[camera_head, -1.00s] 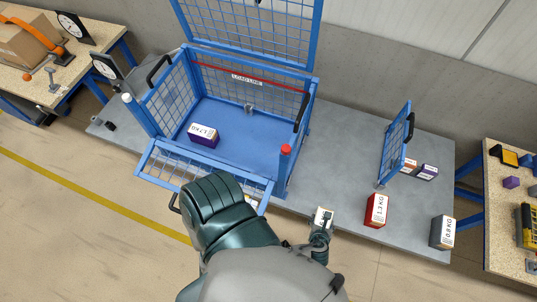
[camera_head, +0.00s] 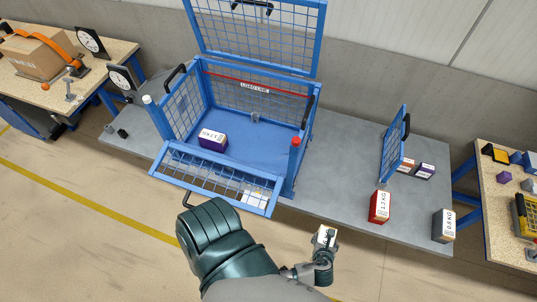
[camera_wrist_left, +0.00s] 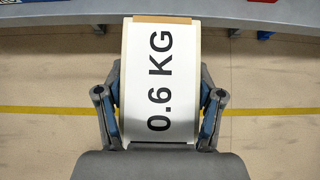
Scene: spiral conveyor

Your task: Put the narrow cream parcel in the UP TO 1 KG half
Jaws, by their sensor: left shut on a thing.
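My left gripper (camera_head: 323,262) is shut on a narrow parcel (camera_head: 326,236) with a white label, held in front of the table's front edge. In the left wrist view the parcel (camera_wrist_left: 160,85) has a cream side edge, a brown end and a label reading 0.6 KG; the gripper's fingers (camera_wrist_left: 160,120) press on both sides. The blue mesh cage (camera_head: 295,170) has its lid raised and its front flap (camera_head: 205,180) folded down. A purple parcel (camera_head: 213,140) lies on the left of its floor. I cannot read any UP TO 1 KG marking. My right gripper is not in view.
A red parcel (camera_head: 380,206), a dark grey parcel (camera_head: 443,225) and a small blue mesh gate (camera_head: 394,145) stand on the grey table (camera_head: 345,165) at right. Two small parcels sit behind the gate. The cage floor's right side is clear.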

